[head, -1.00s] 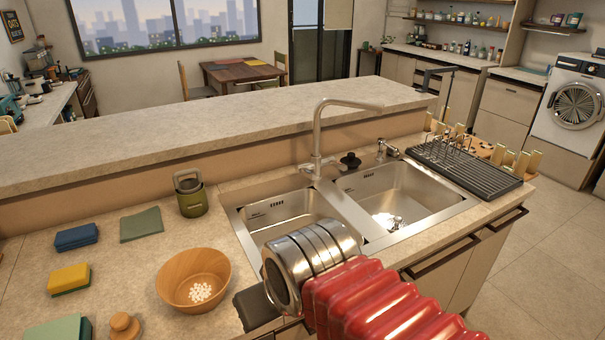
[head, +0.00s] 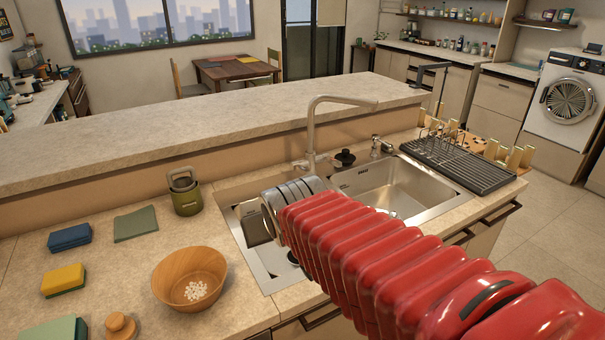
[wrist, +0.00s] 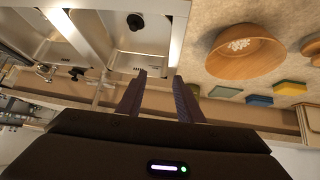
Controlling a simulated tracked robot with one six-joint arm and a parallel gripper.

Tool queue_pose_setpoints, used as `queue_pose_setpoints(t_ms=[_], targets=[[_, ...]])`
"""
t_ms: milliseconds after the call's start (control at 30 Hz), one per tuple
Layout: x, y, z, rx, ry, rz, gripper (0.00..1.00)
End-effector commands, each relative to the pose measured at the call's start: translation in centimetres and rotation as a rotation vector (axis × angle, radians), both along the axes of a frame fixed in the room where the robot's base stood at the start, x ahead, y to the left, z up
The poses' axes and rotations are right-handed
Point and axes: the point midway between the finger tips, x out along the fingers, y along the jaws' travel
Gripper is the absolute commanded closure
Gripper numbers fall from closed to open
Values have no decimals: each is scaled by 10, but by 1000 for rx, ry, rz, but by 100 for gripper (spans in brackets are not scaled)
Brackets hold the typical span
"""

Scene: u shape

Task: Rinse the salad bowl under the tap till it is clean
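The salad bowl (head: 190,262) is wooden and stands upright on the counter left of the sink. White bits lie in its bottom; it also shows at the upper right of the wrist view (wrist: 246,60). The tap (head: 314,125) rises behind the sink, its spout reaching right over the right basin. No water is visible at it. My gripper (wrist: 160,85) has its two fingers apart with nothing between them in the wrist view. In the head view its dark end is over the left basin (head: 262,275), to the right of the bowl and apart from it; my arm partly hides it.
A blue sponge (head: 70,238), yellow sponge (head: 63,281), green cloth (head: 136,224), green canister (head: 186,199) and wooden knob-like item (head: 121,325) surround the bowl. A drying rack (head: 458,166) stands right of the sink. A raised ledge (head: 200,125) runs behind.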

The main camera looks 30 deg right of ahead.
Motion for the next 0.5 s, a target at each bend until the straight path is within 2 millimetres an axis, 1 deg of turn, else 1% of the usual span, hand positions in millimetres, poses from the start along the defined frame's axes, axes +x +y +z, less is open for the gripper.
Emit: queue_pose_setpoints(t_ms=[33,200,433,500], targets=[[15,-12,-1,-8,-21,-17,67],[64,-48,0,-36,-118,-53,67],[121,-97,-4,-65,-246,-82,67],[137,-110,-8,-66,-283,-82,67]])
